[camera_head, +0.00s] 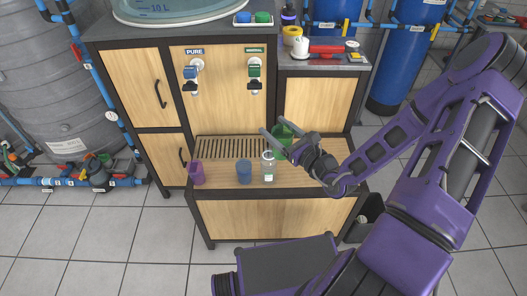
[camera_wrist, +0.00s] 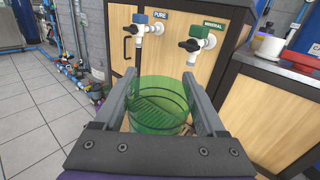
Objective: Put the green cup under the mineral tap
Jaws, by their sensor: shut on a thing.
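The green cup (camera_head: 281,136) is between the fingers of my gripper (camera_head: 272,130), above the right part of the wooden shelf. In the wrist view the see-through green cup (camera_wrist: 160,98) sits between both fingers of the gripper (camera_wrist: 163,88), which are shut on it. The mineral tap (camera_head: 254,74) has a green handle and hangs on the cabinet front, up and left of the cup in the head view. It also shows in the wrist view (camera_wrist: 196,45), beyond the cup. I cannot tell whether the cup touches the shelf.
The pure tap (camera_head: 191,76) with a blue handle is left of the mineral tap. A slotted drip grate (camera_head: 217,148) lies on the shelf below the taps. A purple cup (camera_head: 196,173), a blue cup (camera_head: 244,171) and a clear bottle (camera_head: 268,166) stand along the shelf front.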

